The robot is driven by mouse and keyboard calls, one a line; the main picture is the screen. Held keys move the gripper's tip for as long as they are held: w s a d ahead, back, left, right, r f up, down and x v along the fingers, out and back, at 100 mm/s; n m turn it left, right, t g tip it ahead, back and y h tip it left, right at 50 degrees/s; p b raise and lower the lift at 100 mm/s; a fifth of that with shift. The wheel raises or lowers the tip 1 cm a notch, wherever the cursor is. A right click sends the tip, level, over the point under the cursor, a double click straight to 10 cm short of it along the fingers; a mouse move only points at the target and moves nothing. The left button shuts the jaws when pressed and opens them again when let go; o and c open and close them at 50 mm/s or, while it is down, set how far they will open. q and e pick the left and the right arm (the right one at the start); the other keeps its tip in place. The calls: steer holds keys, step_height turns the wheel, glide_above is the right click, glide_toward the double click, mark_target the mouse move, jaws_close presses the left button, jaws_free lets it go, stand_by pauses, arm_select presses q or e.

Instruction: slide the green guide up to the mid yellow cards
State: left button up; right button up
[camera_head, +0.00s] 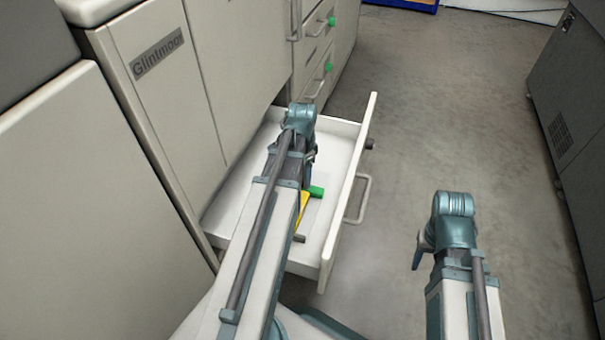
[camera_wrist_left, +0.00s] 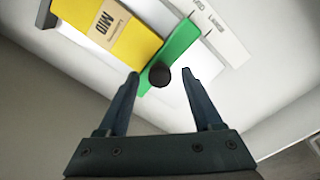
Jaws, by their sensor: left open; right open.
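The yellow cards (camera_wrist_left: 112,28), with a label reading MID, lie in the open drawer; a small part of them (camera_head: 303,212) shows past my left arm in the head view. The green guide (camera_wrist_left: 178,48) stands close beside them, and I cannot tell whether they touch. It carries a dark round knob (camera_wrist_left: 159,76). A green piece also shows in the head view (camera_head: 316,191). My left gripper (camera_wrist_left: 161,73) is open, its fingertips on either side of the knob, apart from it. My right gripper (camera_head: 418,256) is open and empty, outside the drawer; its fingers show only partly.
The white drawer (camera_head: 364,140) is pulled out from a cabinet marked Glintmoor (camera_head: 158,55). A printed scale strip (camera_wrist_left: 218,30) lies along the drawer beside the guide. Other drawers with green knobs (camera_head: 328,68) are behind. A dark grey machine (camera_head: 570,100) stands right; floor between is clear.

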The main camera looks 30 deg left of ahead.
arm_select(q)
step_height(320, 180, up, 14)
steer(key=p, duration=1.4)
steer(key=shift+f, duration=0.15)
steer(key=s+d+r+n+p, duration=0.1)
steer(key=s+d+r+p, duration=0.1)
steer(key=d+r+p, duration=0.6)
steer(key=s+d+r+p, duration=0.3)
steer(key=d+r+p, duration=0.6)
steer(key=d, duration=0.2)
steer(key=s+d+r+n+y+p, duration=0.1)
steer(key=s+d+r+p, duration=0.2)
steer(key=d+r+p, duration=0.5)
steer(key=shift+s+d+r+n+p, duration=0.3)
steer(key=shift+d+r, duration=0.25)
steer(key=shift+d, duration=0.35)
